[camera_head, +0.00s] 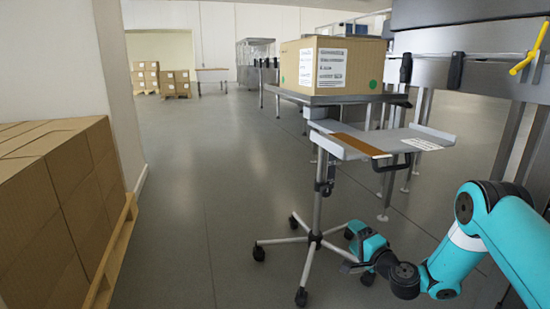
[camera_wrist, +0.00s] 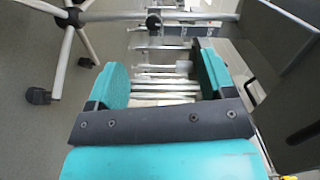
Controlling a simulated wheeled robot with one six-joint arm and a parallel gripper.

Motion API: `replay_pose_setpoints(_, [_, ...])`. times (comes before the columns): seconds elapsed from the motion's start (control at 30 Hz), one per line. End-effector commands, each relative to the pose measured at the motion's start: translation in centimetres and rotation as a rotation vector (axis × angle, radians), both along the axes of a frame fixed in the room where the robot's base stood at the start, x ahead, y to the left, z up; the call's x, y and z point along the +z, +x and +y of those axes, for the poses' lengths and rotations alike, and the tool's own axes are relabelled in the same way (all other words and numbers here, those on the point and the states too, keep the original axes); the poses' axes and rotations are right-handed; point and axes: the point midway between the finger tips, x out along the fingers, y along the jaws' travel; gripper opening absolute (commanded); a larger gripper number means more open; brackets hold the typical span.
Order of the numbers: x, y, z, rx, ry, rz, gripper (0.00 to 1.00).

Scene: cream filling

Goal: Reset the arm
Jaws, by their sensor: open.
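My teal arm (camera_head: 487,240) reaches in from the right edge of the head view and bends low. My gripper (camera_head: 350,250) is at its end, near the floor beside the wheeled stand's base. In the wrist view my gripper (camera_wrist: 165,75) shows two teal fingers set wide apart with nothing between them. The gap between them shows metal legs and bars farther off. The exact clearance between my gripper and the stand's legs is hard to tell.
A wheeled stand (camera_head: 315,185) with a tilted tray (camera_head: 410,136) stands close ahead. A cardboard box (camera_head: 330,64) sits on a metal surface behind it. Stacked cartons (camera_head: 50,215) line the left. Grey machinery (camera_head: 480,40) fills the right. The floor (camera_head: 210,190) at centre-left is clear.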

Motion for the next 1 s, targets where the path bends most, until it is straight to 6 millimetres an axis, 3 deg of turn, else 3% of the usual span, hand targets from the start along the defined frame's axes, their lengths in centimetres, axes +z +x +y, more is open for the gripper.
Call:
replay_pose_setpoints(0.17, [2.9,-0.2,1.5,0.078,-0.057,-0.008,0.76])
replay_pose_setpoints(0.33, [6.6,-1.0,4.5,0.2,-0.139,-0.014,0.76])
replay_pose_setpoints(0.57, [13.3,-4.4,9.8,0.433,-0.316,-0.015,0.76])
replay_pose_setpoints(0.67, [17.1,-7.8,12.5,0.575,-0.438,-0.006,0.76])
replay_pose_setpoints(0.8, [21.9,-14.5,15.1,0.784,-0.641,0.032,0.76])
replay_pose_setpoints(1.0, [26.5,-25.7,15.0,1.026,-0.922,0.124,0.76])
